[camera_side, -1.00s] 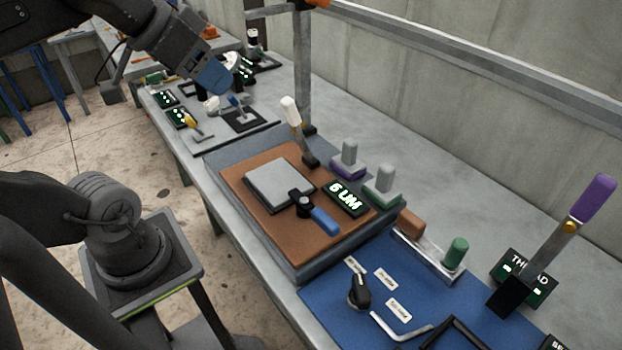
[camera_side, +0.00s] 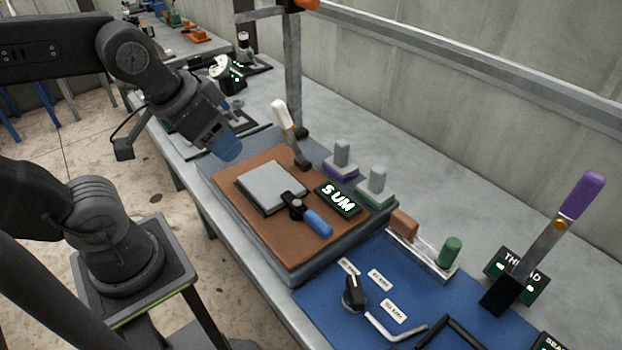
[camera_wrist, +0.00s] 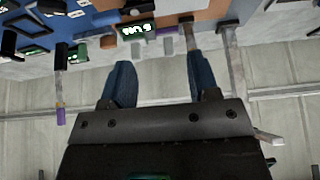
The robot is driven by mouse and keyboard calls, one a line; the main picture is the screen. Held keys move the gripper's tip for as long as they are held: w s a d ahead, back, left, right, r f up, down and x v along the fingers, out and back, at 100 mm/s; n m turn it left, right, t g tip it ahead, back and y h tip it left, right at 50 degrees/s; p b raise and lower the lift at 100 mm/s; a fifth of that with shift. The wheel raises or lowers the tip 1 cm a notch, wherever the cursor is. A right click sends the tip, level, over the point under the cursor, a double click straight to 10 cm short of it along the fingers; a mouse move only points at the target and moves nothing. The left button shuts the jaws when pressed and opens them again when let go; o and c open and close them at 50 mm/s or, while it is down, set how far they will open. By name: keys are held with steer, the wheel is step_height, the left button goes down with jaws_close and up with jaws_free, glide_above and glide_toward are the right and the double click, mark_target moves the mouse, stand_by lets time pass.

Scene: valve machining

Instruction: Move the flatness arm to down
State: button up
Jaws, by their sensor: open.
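A lever with a white handle (camera_side: 280,112) stands tilted up from a dark base at the back corner of the brown board (camera_side: 255,222). A second lever with a blue handle (camera_side: 318,222) lies low on the board beside a grey square plate (camera_side: 270,186). I cannot tell from labels which one is the flatness arm. A small display (camera_side: 338,199) reads "5 UM" and also shows in the wrist view (camera_wrist: 137,29). My gripper (camera_side: 224,147) has blue fingers, open and empty, above the board's left edge, apart from both levers. The fingers also show spread in the wrist view (camera_wrist: 160,88).
A tall purple-handled lever (camera_side: 580,197) stands at right by a dark sign. Grey blocks on purple and green bases (camera_side: 376,181) stand behind the board. A metal post (camera_side: 292,70) rises behind the white lever. A blue mat (camera_side: 330,300) lies in front.

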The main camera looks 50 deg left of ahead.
steer(key=shift+r, duration=0.1)
steer(key=shift+c, duration=0.4)
steer(key=g, duration=0.5)
glide_toward(280, 123)
steer(key=s+d+r, duration=0.3)
steer(key=r, duration=0.1)
steer(key=w+a+g, duration=0.3)
steer(key=w+g, duration=0.2)
steer(key=w, duration=0.4)
steer(key=x, duration=1.3)
steer(key=shift+s+f, duration=0.2)
steer(key=shift+s, duration=0.15)
steer(key=shift+c, duration=0.2)
jaws_close()
